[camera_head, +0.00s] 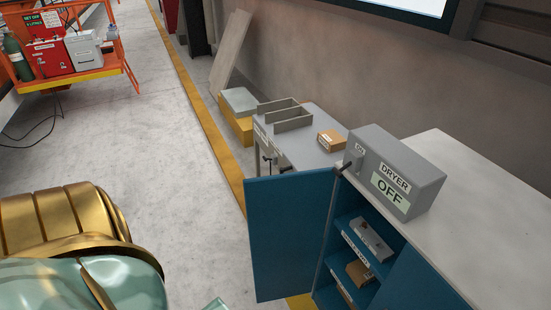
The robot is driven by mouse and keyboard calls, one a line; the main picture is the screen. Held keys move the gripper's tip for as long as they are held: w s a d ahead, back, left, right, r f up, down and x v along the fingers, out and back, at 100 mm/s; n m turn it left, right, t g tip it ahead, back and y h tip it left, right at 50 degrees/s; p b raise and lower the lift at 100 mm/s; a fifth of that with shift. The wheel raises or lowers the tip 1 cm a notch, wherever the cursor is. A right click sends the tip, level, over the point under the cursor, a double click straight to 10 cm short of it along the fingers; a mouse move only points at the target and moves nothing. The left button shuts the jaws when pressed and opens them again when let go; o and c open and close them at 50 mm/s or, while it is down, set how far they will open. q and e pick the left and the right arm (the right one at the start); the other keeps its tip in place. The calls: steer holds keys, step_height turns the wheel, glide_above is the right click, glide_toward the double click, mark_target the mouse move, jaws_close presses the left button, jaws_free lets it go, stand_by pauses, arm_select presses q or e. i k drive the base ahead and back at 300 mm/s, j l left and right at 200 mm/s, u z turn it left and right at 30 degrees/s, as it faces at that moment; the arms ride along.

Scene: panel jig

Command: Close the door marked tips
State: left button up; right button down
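A blue cabinet (418,282) stands at the lower right under a pale worktop. Its left door (290,236) is swung wide open toward the left, and its broad face is turned to me. I see no readable marking on this door, so I cannot tell whether it is the one marked tips. Behind it are shelves with a grey box (373,238) and a brown box (359,271). The shelf-edge labels are too small to read. Another blue front part to the right appears closed. Neither gripper is in view; only gold and teal parts of my body show at lower left.
A grey box marked DRYER OFF (398,172) sits on the worktop (480,215). A grey table (305,153) with an open tray and a small brown box (331,140) stands behind the door. An orange cart (76,74) is far left. The floor left of the door is clear.

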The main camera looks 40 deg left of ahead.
mark_target(287, 214)
steer(key=z, duration=0.5)
steer(key=k+z, duration=0.15)
steer(key=z, duration=0.8)
steer(key=k+j, duration=0.15)
steer(key=j, duration=0.25)
steer(key=k+j, duration=0.1)
steer(key=j, duration=0.3)
steer(key=k+j+z, duration=0.1)
steer(key=j, duration=0.3)
steer(key=k+j, duration=0.2)
steer(key=j, duration=0.2)
steer(key=k+j+z, duration=0.1)
steer(key=j, duration=0.3)
steer(key=k+j, duration=0.2)
steer(key=j, duration=0.2)
